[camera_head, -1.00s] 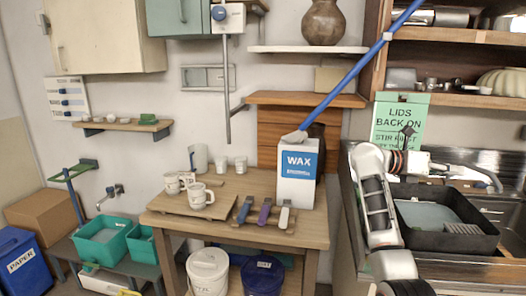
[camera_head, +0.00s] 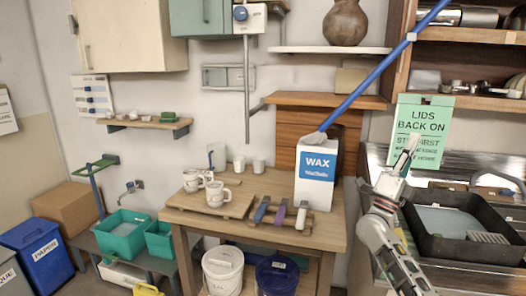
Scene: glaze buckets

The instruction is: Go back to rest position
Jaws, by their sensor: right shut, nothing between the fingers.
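My right gripper (camera_head: 408,150) points upward in front of the green "LIDS BACK ON" sign (camera_head: 426,112). Its fingers are together and nothing is held. My right arm comes up from the bottom right, between the wooden table and the black tray. A white bucket (camera_head: 222,272) and a dark blue bucket (camera_head: 277,276) stand under the table, well to the left of and below the gripper. Their lower parts are cut off by the picture edge. My left gripper is not in view.
The wooden table (camera_head: 335,235) holds a white WAX box (camera_head: 316,175), mugs on a board and several coloured-handled tools. A blue pole (camera_head: 375,75) slants above the box. A black tray (camera_head: 490,250) sits at right. Green tubs and a blue paper bin (camera_head: 42,262) are at left.

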